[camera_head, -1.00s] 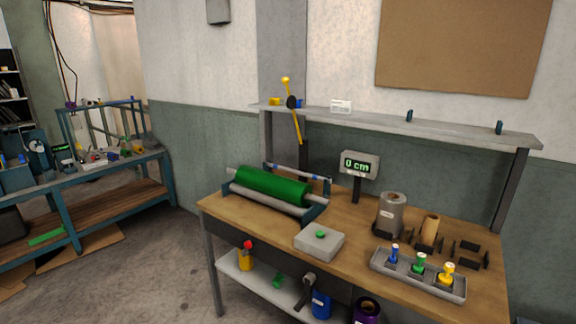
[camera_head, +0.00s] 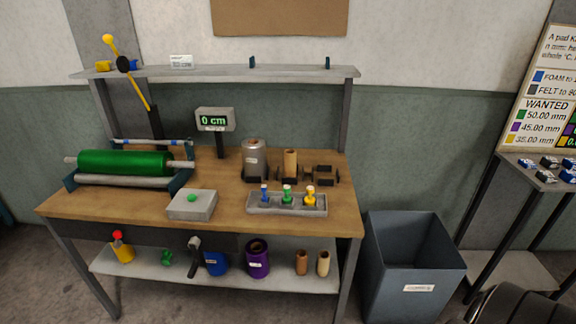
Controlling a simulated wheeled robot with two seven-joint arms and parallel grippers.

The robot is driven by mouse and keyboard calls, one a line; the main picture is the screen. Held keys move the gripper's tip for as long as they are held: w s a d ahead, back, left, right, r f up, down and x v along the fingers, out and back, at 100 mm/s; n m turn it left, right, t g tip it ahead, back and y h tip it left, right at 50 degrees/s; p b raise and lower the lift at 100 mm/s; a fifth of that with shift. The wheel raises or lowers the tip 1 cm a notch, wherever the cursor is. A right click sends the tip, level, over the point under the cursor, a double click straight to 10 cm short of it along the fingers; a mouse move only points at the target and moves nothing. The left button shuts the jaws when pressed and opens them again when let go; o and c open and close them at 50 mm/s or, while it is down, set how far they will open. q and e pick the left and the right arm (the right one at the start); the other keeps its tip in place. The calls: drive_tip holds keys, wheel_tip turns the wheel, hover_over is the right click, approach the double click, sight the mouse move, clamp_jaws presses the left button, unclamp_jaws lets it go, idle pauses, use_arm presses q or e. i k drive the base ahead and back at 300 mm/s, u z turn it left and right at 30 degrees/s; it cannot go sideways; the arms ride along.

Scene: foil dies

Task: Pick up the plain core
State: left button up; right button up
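A plain tan cardboard core (camera_head: 290,163) stands upright on the bench, in a dark holder just right of a grey metallic roll (camera_head: 254,160). Two more small tubes stand on the lower shelf near its right end, a brown one (camera_head: 302,262) and a paler cream one (camera_head: 323,263). I cannot tell from the view which of these tubes is the one named. Neither of my grippers shows in the head view.
A purple roll (camera_head: 257,259) is below. A grey bin (camera_head: 410,265) stands right of the bench.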

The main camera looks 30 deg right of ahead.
sight(290, 156)
drive_tip(key=u, duration=0.1)
drive_tip(key=k, duration=0.45)
drive_tip(key=z, duration=1.35)
drive_tip(key=i, duration=1.05)
drive_tip(key=z, duration=0.65)
